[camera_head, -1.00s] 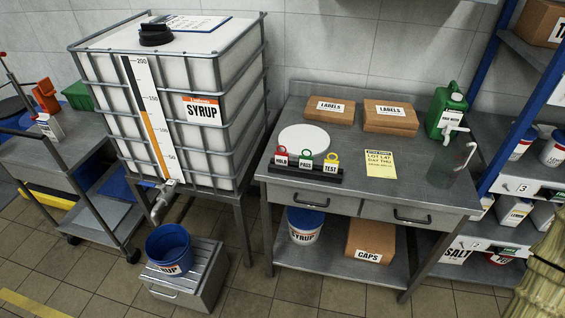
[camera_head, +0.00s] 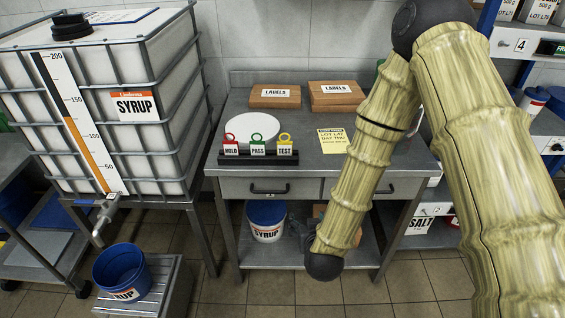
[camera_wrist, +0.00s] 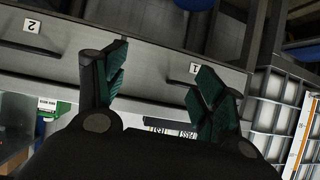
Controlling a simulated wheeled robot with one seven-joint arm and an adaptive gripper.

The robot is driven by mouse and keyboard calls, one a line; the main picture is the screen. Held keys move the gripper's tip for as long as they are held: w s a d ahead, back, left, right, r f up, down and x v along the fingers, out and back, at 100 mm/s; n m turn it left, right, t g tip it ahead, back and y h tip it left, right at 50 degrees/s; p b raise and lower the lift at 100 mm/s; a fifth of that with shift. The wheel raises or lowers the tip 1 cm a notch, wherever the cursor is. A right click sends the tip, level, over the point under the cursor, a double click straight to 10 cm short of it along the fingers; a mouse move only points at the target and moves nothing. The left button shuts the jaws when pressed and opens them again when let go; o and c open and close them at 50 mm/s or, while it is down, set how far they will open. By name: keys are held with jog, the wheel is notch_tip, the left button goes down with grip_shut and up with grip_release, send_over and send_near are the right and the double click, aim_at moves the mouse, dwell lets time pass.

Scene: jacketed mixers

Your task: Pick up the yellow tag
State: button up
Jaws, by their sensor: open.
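The yellow tag (camera_head: 285,145), with a white TEST label, stands at the right end of a dark rack (camera_head: 260,159) on the steel table's front edge. The green PASS tag (camera_head: 258,145) and red HOLD tag (camera_head: 230,145) stand to its left. My gripper (camera_wrist: 158,72) is open and empty in the wrist view, in front of the drawer fronts. Small white labels (camera_wrist: 172,128) show low between the fingers, mostly hidden by the gripper body. In the head view my gripper is mostly hidden behind my arm, below the tabletop and in front of the table.
The steel table (camera_head: 215,135) also bears a white disc (camera_head: 223,131), two LABELS boxes (camera_head: 337,95) and a yellow notice (camera_head: 333,140). Drawers with protruding handles (camera_head: 270,189) lie below the rack. A caged syrup tank (camera_head: 150,130) stands left; a blue bucket (camera_head: 122,272) stands below its tap.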

jog(key=w+a+r+t+b, duration=0.35)
jog(key=w+r, duration=0.25)
jog(key=r, duration=0.2)
jog(key=t+h, duration=0.1)
jog(key=t, duration=0.1)
send_near(285, 143)
jog(key=shift+m+t, duration=0.25)
jog(key=shift+m, duration=0.15)
jog(key=shift+w+a+f+p, duration=0.1)
jog(key=shift+w+p, duration=0.9)
jog(key=shift+w, duration=4.05)
jog(key=shift+c, duration=0.4)
jog(key=c, duration=0.8)
